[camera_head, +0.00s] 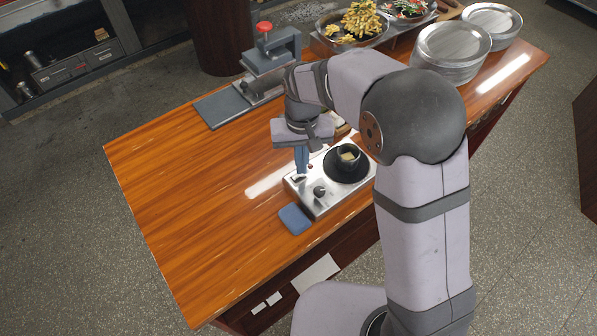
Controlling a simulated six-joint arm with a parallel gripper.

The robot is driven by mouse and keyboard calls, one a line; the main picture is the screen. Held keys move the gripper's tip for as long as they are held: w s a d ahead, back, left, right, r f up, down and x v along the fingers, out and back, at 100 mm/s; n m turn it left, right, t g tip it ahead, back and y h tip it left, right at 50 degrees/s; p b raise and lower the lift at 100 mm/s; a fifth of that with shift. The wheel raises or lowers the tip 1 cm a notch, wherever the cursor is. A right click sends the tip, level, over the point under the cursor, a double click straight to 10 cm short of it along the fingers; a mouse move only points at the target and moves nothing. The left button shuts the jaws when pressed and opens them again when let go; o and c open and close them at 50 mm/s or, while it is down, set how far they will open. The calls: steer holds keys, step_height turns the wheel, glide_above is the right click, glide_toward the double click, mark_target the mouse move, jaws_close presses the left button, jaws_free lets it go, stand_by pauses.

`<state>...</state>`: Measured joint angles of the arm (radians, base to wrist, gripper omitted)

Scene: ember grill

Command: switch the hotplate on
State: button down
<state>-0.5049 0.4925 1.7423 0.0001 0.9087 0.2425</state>
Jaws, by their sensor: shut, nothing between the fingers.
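The hotplate (328,203) is a silver box near the right front edge of the wooden table. It has a round black plate (362,176) and a dark knob (319,191) on its front panel. A small dark pot (348,158) with something pale yellow in it stands on the black plate. My gripper (299,176) points down at the left end of the hotplate's panel, left of the knob. Its blue fingers are shut and empty. Their tips are at or just above a small switch-like part there; I cannot tell whether they touch it.
A grey press with a red knob (264,27) stands behind. Plates (452,45) are stacked at the back right, beside a pan of yellow food (360,20). The table's left half (180,180) is clear.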

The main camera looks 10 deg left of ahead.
steer(key=shift+r+p, duration=2.15)
steer(key=shift+r, duration=0.6)
steer(key=s+d+f+m+b, duration=0.1)
steer(key=s+d, duration=0.7)
steer(key=d, duration=0.2)
steer(key=s+d+f+m+b, duration=0.1)
steer(key=s+d+m, duration=0.1)
steer(key=s+d, duration=0.5)
steer(key=d, duration=0.4)
steer(key=shift+s+f, duration=0.15)
steer(key=shift+s, duration=0.2)
